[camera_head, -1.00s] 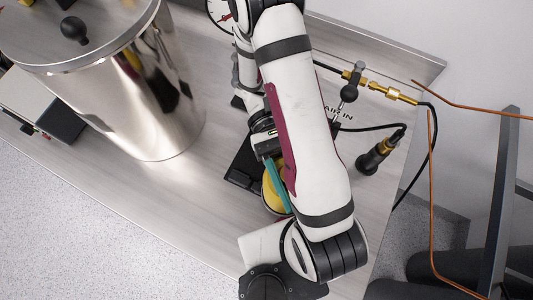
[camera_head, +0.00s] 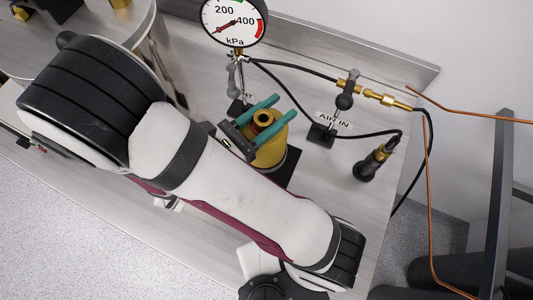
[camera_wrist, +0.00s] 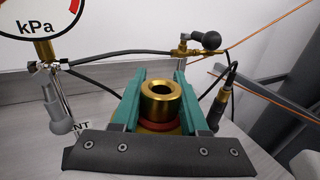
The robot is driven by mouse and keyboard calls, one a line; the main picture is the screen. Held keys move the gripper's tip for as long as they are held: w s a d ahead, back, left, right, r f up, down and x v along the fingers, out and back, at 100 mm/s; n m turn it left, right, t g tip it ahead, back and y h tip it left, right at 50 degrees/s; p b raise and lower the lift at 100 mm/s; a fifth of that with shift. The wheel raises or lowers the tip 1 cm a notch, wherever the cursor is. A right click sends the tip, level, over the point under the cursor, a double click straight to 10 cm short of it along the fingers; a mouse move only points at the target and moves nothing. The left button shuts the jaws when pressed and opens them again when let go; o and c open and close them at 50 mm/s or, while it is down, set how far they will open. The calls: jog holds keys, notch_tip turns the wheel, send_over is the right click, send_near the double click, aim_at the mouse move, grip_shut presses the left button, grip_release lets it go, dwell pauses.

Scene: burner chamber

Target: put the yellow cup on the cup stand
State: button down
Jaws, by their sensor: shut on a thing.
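The yellow cup (camera_head: 270,154) has a brass collar and a red ring at its top. My gripper (camera_head: 284,107) has its two teal fingers along opposite sides of the cup's upper part and is shut on it. The wrist view shows the brass collar (camera_wrist: 160,103) upright between the fingers, with the red ring below it. A black square base (camera_head: 289,168) shows under and right of the cup; I take it for the cup stand. The cup hides most of it, and I cannot tell whether the cup rests on it.
A pressure gauge (camera_head: 234,22) on a clamp stands behind the cup. An AIR IN label (camera_head: 333,121), a brass valve line (camera_head: 380,97) and a black hose fitting (camera_head: 371,163) are to the right. A large metal vessel (camera_head: 120,30) is at left.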

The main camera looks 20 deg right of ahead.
aim_at(270, 157)
notch_tip(270, 157, down, 8)
jog(key=shift+f, duration=0.15)
jog(key=shift+c, duration=2.2)
grip_release()
jog(key=shift+f, duration=0.15)
